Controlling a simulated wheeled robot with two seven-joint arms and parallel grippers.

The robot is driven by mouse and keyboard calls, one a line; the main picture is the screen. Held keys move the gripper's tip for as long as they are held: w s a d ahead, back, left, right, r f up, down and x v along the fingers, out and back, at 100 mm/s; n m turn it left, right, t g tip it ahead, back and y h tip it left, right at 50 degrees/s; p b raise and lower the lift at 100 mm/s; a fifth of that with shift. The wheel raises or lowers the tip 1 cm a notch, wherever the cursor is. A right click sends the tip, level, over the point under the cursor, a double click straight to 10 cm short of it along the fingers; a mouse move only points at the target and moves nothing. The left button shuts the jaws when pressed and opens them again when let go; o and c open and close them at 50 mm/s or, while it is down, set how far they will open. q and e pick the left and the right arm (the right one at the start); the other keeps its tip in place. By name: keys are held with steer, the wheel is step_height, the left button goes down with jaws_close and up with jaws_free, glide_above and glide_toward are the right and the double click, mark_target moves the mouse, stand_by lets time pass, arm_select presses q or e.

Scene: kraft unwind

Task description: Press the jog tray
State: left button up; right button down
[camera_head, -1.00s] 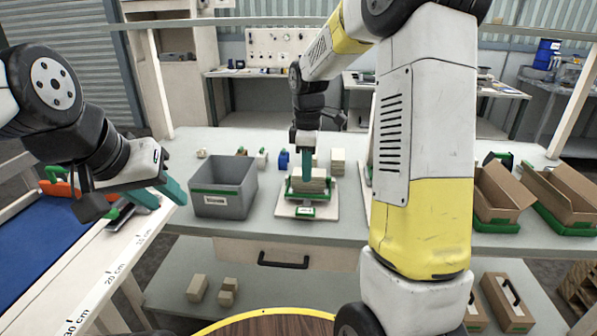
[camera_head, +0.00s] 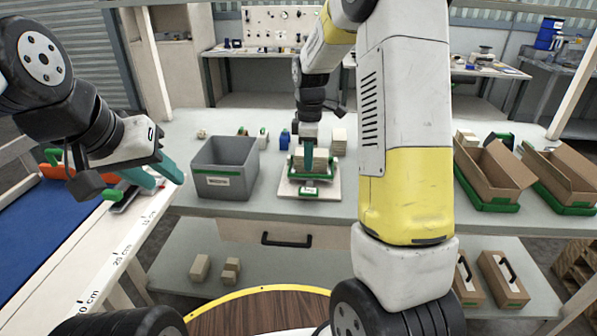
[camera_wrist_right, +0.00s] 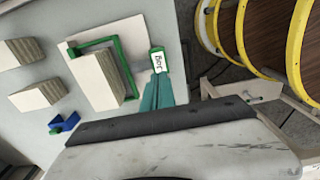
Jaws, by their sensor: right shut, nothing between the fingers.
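The jog tray (camera_head: 283,188) is a pale board with a green frame, a stack of pale sheets (camera_head: 318,162) and a green-edged label at its front. In the right wrist view, the label (camera_wrist_right: 158,62) reads "Jog" and the stack (camera_wrist_right: 97,80) stands beside it. My right gripper (camera_head: 308,168), with teal fingers, is shut and empty, pointing down at the tray. In the wrist view its fingertips (camera_wrist_right: 156,82) are close to the label; I cannot tell whether they touch. My left gripper (camera_head: 162,178) is open and empty above the ruler-marked bench edge, far left of the tray.
A grey bin (camera_head: 224,168) stands left of the tray. More pale stacks (camera_head: 339,142) and a small blue thing (camera_head: 284,139) are behind it. Cardboard boxes in green trays (camera_head: 490,170) are at the right. My right arm hides part of the table.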

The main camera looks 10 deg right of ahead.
mark_target(308, 190)
step_height(308, 190, down, 8)
steer(key=shift+r, duration=0.2)
steer(key=shift+f, duration=0.1)
